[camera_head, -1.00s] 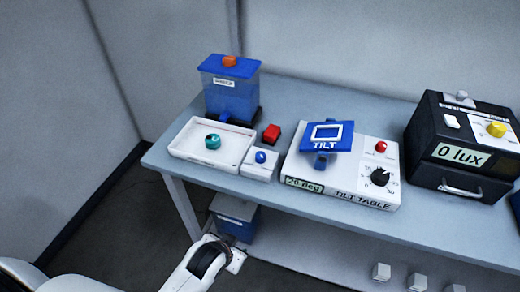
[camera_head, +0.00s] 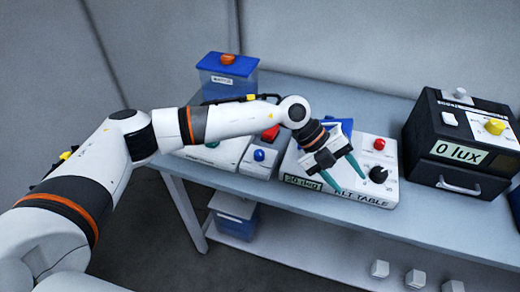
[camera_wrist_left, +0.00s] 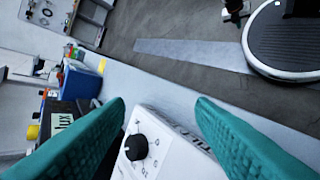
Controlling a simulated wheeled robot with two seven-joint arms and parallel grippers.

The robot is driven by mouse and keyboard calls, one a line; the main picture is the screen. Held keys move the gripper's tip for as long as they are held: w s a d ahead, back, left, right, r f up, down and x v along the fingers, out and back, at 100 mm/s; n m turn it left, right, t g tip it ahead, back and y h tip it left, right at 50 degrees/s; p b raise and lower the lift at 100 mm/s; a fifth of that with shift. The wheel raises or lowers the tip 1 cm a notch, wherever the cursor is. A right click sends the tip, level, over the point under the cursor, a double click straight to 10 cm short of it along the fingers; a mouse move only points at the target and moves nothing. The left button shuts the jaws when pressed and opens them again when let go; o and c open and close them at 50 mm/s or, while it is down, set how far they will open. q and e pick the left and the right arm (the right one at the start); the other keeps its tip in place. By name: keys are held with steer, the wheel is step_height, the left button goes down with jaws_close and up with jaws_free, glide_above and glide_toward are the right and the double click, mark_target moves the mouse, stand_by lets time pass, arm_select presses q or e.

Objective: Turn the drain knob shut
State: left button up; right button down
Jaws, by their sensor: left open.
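No knob in view carries a readable drain label. A white tray (camera_head: 226,154) on the bench is partly covered by my left arm; the teal knob seen in it earlier is almost wholly hidden. A blue knob (camera_head: 259,155) on a small white box stands just right of the tray. My left gripper (camera_head: 349,182) is open and empty, with teal fingers pointing down over the front of the tilt table. In the left wrist view the open fingers (camera_wrist_left: 160,108) stand either side of the tilt table's black dial (camera_wrist_left: 136,147). My right gripper is not in view.
The tilt table (camera_head: 366,151) has a blue plate, a red knob (camera_head: 379,144) and a black dial. A blue-lidded tank (camera_head: 228,75) with an orange knob stands behind my arm. A black lux box (camera_head: 465,145) stands to the right. The bench front (camera_head: 425,222) is clear.

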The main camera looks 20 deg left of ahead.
arm_select(q)
steer(key=w+a+n+t+y, duration=0.1)
steer(key=w+a+y, duration=0.25)
steer(key=a, duration=0.35)
steer(key=w+a+n+y, duration=0.1)
steer(key=w+a+y, duration=0.25)
steer(key=a, duration=0.35)
step_height(320, 180, up, 3)
steer(key=n+y, duration=0.1)
steer(key=y, duration=0.2)
glide_above(260, 153)
steer(key=shift+t, duration=0.3)
step_height(260, 153, down, 10)
steer(key=p, duration=0.3)
steer(key=shift+a+f, duration=0.1)
steer(key=shift+f, duration=0.55)
steer(key=c, duration=1)
